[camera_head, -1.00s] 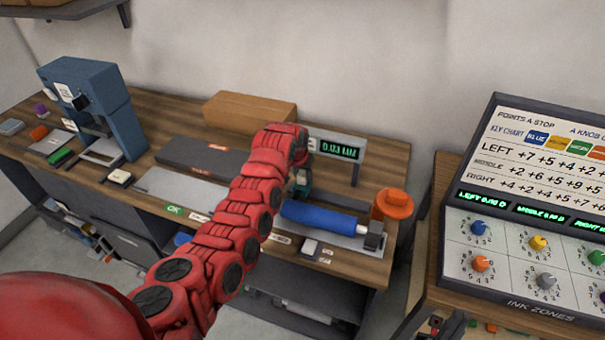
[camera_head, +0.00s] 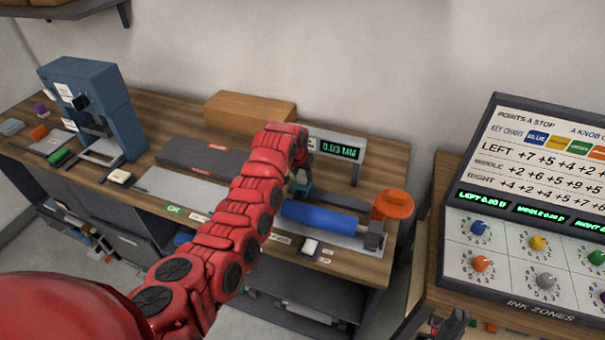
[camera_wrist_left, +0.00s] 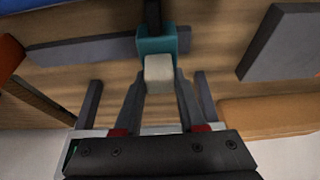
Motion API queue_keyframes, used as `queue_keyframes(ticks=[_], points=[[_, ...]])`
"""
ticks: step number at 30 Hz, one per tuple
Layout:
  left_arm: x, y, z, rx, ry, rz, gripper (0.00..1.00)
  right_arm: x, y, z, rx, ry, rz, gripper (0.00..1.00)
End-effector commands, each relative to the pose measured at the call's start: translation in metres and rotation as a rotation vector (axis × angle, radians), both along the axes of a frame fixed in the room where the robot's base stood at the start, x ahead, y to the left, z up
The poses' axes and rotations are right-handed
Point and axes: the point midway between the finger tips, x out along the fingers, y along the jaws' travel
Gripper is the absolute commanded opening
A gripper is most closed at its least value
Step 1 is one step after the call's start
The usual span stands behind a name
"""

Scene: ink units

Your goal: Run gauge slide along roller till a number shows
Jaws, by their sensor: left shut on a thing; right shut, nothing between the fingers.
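The blue roller (camera_head: 320,217) lies in its holder near the right end of the workbench. The teal gauge slide (camera_head: 302,183) is at the roller's left end, partly hidden by my left arm; it also shows in the left wrist view (camera_wrist_left: 176,40). Its pale grip block (camera_wrist_left: 158,72) sits between the fingers of my left gripper (camera_wrist_left: 160,88), which is shut on it. The gauge display (camera_head: 341,150) behind the roller is lit green and seems to read 0.03 MM, though the digits are blurred. My right gripper (camera_head: 452,324) is shut and empty at the bottom edge, by the console.
A cardboard box (camera_head: 248,112) lies behind my left arm. A blue press (camera_head: 100,100) stands at the left. The ink console (camera_head: 530,220) fills the right side.

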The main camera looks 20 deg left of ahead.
Motion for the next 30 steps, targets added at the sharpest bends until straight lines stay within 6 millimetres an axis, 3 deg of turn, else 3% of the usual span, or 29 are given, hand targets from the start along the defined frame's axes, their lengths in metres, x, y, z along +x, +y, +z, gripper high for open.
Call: queue_keyframes(ticks=[18,23,30], points=[[0.000,-0.007,-0.001,-0.001,-0.001,-0.001,0.00,0.000,0.000,-0.003,0.000,0.000,0.000,0.00],[-0.001,-0.033,-0.004,0.000,0.001,-0.005,0.00,0.000,0.000,-0.013,0.000,0.000,0.000,0.00],[-0.003,-0.097,-0.005,0.001,-0.001,-0.008,0.00,0.000,0.000,-0.037,0.000,0.000,0.000,0.00]])
